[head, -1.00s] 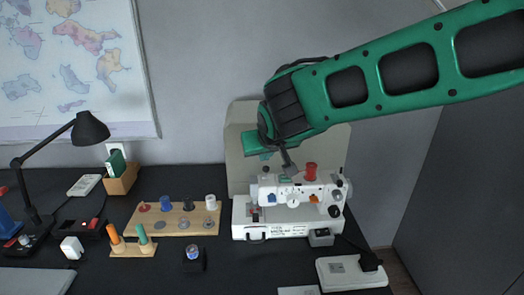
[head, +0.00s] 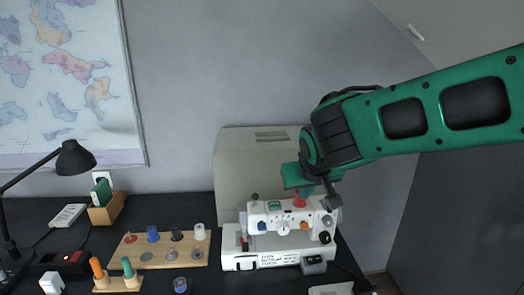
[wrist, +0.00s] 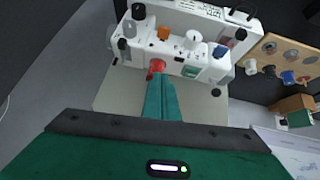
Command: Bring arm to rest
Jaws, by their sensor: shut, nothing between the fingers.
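My gripper (head: 304,193) is in the head view, at the end of my green arm, pointing down over the white sewing machine (head: 262,262). Its two teal fingers are together and empty in the wrist view (wrist: 161,82). A red spool (head: 299,203) on top of the machine is partly hidden behind the fingers in the head view. In the wrist view the red spool (wrist: 157,66) shows just beyond the fingertips; I cannot tell whether they touch it. My arm reaches in from the right, well above the table.
A beige panel (head: 238,170) stands behind the machine. To its left are a wooden spool board (head: 197,250), a black lamp (head: 75,159) and a wooden box (head: 107,211). A power strip (head: 330,290) lies at the front right.

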